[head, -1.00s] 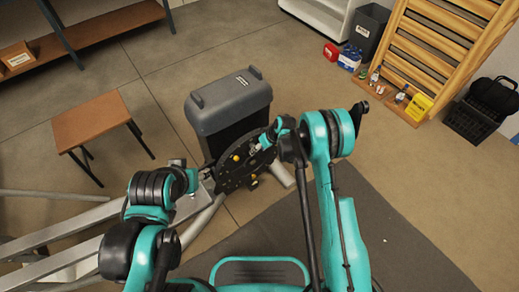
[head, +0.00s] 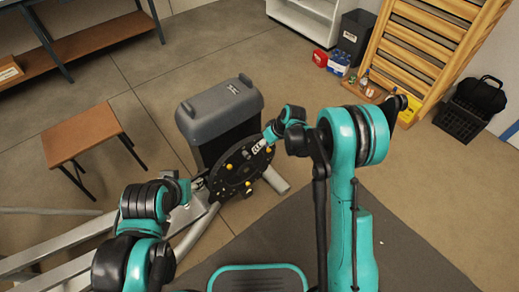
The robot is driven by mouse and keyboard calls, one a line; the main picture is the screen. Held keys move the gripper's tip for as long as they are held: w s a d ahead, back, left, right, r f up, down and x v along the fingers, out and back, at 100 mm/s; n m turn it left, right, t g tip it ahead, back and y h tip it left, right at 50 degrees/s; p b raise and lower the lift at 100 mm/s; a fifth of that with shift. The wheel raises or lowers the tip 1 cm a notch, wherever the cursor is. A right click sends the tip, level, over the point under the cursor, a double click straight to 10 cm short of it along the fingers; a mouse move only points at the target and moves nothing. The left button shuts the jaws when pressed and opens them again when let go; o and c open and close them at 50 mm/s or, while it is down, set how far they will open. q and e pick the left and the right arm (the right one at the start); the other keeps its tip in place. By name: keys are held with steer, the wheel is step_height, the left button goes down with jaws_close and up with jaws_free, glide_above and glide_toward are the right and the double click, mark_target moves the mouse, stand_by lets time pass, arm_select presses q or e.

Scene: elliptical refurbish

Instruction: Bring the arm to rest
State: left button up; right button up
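The elliptical machine has a grey-topped black housing (head: 222,103) and a black round disc (head: 233,178) with several yellow knobs. Its silver rails (head: 75,250) run to the lower left. My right arm bends at a large teal elbow, and its wrist reaches left to the disc. My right gripper (head: 258,147) is at the disc's upper right edge; the view is too small to show its fingers or contact. My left arm is at the lower left. My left gripper (head: 199,184) is beside the disc's left side, partly hidden by the wrist, its fingers unclear.
A brown stool (head: 82,135) stands left of the machine. A shelf bench (head: 105,35) is at the upper left. A dark mat (head: 400,235) lies at the lower right. Wooden wall bars (head: 425,45), a bin (head: 357,35) and a black crate (head: 461,121) stand at the upper right.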

stand_by(0.5)
steer(key=s+d+r+m+t+h, duration=0.1)
steer(key=s+d+r+m, duration=0.1)
steer(key=s+d+r, duration=0.5)
steer(key=s+r+m+t+h, duration=0.1)
steer(key=s+r, duration=0.3)
steer(key=r, duration=0.7)
steer(key=s+d+r+m+t+h, duration=0.1)
steer(key=s+d+m, duration=0.1)
steer(key=s, duration=0.6)
steer(key=s+d+r+m+t+h, duration=0.1)
steer(key=s+d, duration=0.3)
steer(key=s, duration=0.4)
steer(key=shift+d+r+m+t, duration=0.4)
steer(key=shift+r, duration=0.15)
